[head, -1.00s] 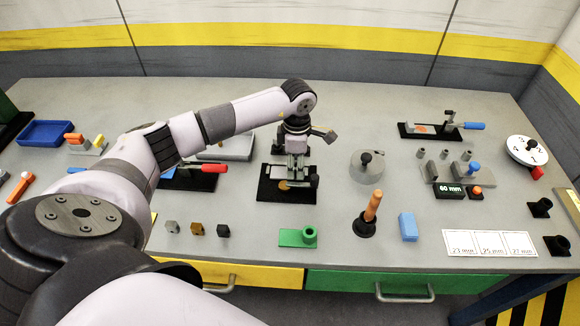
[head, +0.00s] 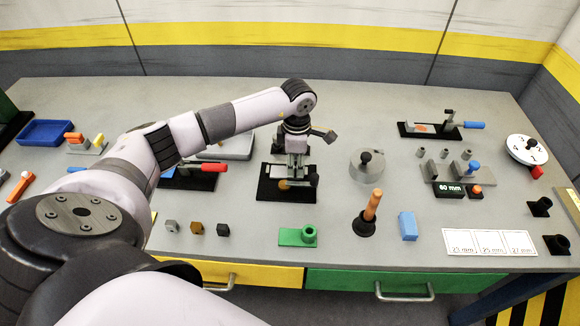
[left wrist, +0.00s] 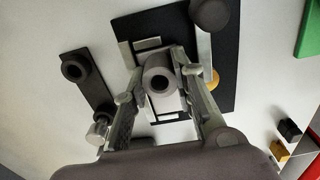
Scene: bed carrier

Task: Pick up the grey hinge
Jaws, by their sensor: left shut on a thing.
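My left gripper (head: 296,174) is low over the black base plate (head: 267,190) near the table's middle. In the left wrist view its fingers (left wrist: 160,65) are shut on a grey piece with a round, bored end, which I take for the grey hinge (left wrist: 158,83). In the head view the gripper hides most of this piece. It is still at the plate; I cannot tell whether it touches it. A dark upright post (head: 314,180) and an orange disc (head: 284,185) are close beside the fingers. My right gripper is not in view.
A grey round lidded thing (head: 367,166) stands to the right, a red-handled clamp (head: 205,168) to the left. The back of the table is mostly clear.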

